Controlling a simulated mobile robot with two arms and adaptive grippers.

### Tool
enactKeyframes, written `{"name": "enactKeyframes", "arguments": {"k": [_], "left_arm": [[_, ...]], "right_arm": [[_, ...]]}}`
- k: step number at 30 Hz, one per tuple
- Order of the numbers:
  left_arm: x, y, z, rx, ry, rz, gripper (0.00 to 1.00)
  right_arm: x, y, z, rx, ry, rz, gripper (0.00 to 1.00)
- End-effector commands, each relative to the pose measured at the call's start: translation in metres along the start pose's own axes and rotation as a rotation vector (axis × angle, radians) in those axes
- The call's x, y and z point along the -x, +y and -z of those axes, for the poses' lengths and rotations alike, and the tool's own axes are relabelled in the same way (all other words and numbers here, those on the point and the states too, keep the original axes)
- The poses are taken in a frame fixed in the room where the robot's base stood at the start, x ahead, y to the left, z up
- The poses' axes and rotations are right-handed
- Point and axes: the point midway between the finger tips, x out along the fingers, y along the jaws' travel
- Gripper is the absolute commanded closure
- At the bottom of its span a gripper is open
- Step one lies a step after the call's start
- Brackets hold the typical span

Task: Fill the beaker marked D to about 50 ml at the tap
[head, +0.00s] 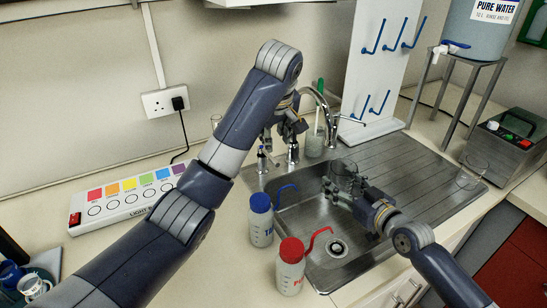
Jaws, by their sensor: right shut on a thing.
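The steel sink (290,198) has a curved tap (322,98) at its back, with two tap handles (292,152) at its base. My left gripper (285,138) reaches down at the tap handles; its fingers are partly hidden, so I cannot tell if they are open or touch a handle. My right gripper (343,190) is shut on a clear glass beaker (345,168) and holds it over the sink, below and right of the tap. No letter or water level on the beaker can be read. No water stream can be made out.
Blue-capped (261,222) and red-capped (290,268) wash bottles stand at the sink's left edge. Another clear glass (472,175) stands on the draining board (425,160). A peg rack (385,60) stands behind. A light box (125,200) lies left.

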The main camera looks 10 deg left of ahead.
Motion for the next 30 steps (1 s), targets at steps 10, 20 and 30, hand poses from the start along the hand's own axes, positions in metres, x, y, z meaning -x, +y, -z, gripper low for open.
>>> {"name": "enactKeyframes", "arguments": {"k": [10,20,30], "left_arm": [[-0.056,-0.002,-0.001,0.004,-0.005,0.008,0.68],[-0.109,-0.001,-0.001,0.004,-0.003,0.005,0.68],[-0.119,-0.001,-0.001,0.004,-0.002,0.002,0.68]], "right_arm": [[0.000,0.000,0.001,0.000,0.001,0.000,0.69],[0.000,0.000,0.001,0.000,0.001,0.000,0.69],[0.000,0.000,0.001,0.000,0.001,0.000,0.69]]}}
